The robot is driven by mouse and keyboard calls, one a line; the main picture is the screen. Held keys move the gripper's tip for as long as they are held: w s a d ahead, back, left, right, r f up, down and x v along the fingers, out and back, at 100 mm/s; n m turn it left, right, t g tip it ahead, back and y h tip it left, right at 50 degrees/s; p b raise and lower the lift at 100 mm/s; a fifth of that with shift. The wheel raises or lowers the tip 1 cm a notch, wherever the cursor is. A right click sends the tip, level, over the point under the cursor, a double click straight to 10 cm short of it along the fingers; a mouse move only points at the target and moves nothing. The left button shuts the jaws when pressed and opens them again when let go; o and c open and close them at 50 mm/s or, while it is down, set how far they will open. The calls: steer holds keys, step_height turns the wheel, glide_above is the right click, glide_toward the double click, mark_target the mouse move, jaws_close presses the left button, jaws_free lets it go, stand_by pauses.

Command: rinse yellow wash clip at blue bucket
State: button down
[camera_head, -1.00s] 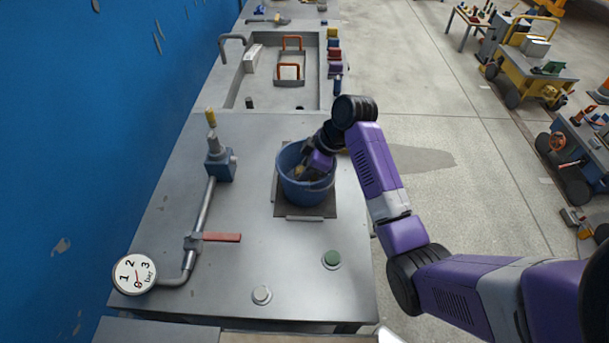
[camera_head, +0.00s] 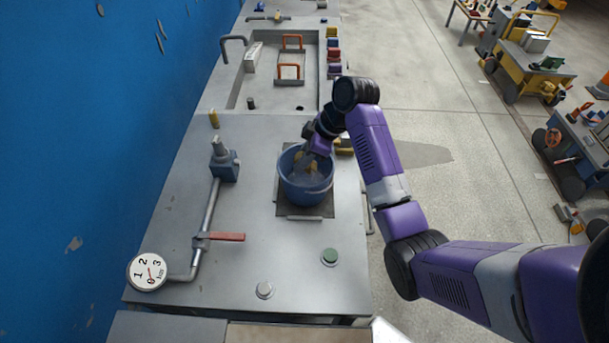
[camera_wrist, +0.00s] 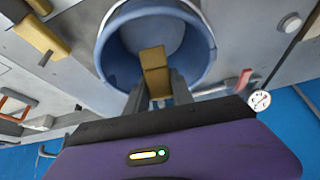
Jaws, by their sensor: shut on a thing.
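The blue bucket (camera_head: 306,190) stands on a dark square plate on the grey bench. It also shows in the wrist view (camera_wrist: 112,62), its mouth facing the camera, with grey-looking water inside. My gripper (camera_head: 309,163) reaches over the bucket's far rim, with its fingers inside or just above the mouth. In the wrist view my gripper (camera_wrist: 157,90) is shut on the yellow wash clip (camera_wrist: 153,62), which juts out over the bucket's inside. I cannot tell whether the clip touches the water.
Another yellow block (camera_head: 344,146) lies by the bench's right edge beside the bucket. A pipe with a red lever (camera_head: 224,237) and a gauge (camera_head: 148,271) are at left. Green (camera_head: 330,256) and white (camera_head: 264,289) buttons are in front. A sink (camera_head: 262,91) lies behind.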

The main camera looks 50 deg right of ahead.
mark_target(302, 154)
steer(key=shift+r, duration=3.4)
steer(key=shift+d+r, duration=0.15)
steer(key=shift+r, duration=1.85)
